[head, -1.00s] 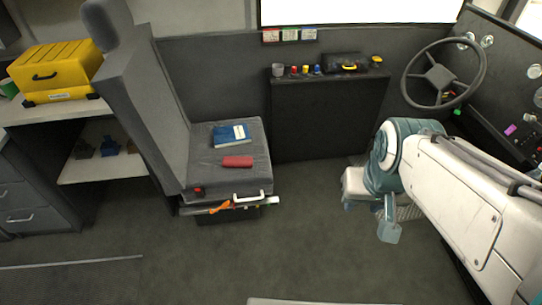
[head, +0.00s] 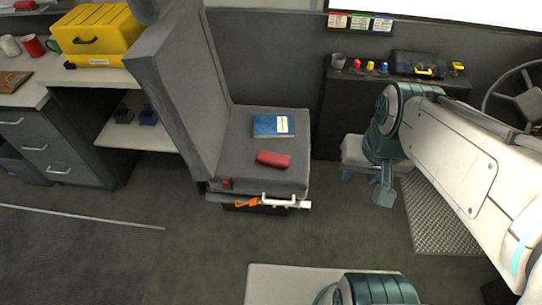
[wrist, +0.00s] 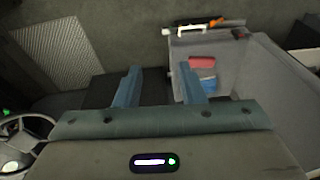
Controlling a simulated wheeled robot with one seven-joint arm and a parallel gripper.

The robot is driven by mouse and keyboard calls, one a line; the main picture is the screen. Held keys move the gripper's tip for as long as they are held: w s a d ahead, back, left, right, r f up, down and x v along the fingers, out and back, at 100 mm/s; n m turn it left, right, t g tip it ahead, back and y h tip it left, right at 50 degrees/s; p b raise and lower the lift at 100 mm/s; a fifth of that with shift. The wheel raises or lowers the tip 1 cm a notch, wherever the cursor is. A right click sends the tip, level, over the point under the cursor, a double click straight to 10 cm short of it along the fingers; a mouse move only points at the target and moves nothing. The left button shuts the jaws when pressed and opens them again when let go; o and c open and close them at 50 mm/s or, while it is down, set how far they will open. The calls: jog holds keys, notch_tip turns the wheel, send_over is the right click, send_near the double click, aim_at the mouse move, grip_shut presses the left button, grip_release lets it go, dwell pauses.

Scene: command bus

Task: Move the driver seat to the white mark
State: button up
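The driver seat (head: 245,160) is grey with a tall backrest, at the centre of the head view. A white bar handle (head: 278,198) is at its front lower edge. A long pale line (head: 85,215) also crosses the floor at left. My gripper (head: 360,178) is right of the seat, apart from it. In the wrist view my gripper (wrist: 159,82) has its blue fingers spread, empty; the seat (wrist: 247,75) is beyond at right.
A blue book (head: 273,126) and a red item (head: 273,159) lie on the cushion. A dark console (head: 345,120) with small objects stands behind my gripper. A yellow toolbox (head: 97,30) sits on the left counter. The floor in front of the seat is open.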

jog(key=a+f+m+g+y+b, duration=0.2)
jog(key=a+f+m+y+b, duration=0.15)
jog(key=f, duration=0.45)
jog(key=a+f+m+g+y+b, duration=0.25)
jog(key=f+m+b, duration=0.25)
jog(key=f, duration=0.3)
jog(key=n+t+y+b, duration=0.5)
jog(key=n+t+b, duration=1.25)
jog(key=n, duration=1.75)
send_near(279, 202)
jog(key=w+a+g+b, duration=0.1)
jog(key=w+a+b, duration=0.1)
jog(key=w+a+g+b, duration=0.1)
jog(key=w+a+b, duration=0.1)
jog(key=w+b, duration=0.1)
jog(key=w+a+g+b, duration=0.1)
jog(key=w+a+b, duration=0.1)
jog(key=w, duration=0.1)
jog(key=shift+w+r+m+g+b, duration=0.1)
jog(key=shift+w+m+g+b, duration=0.1)
jog(key=shift+m+g+b, duration=0.1)
jog(key=shift+d, duration=0.1)
grip_shut()
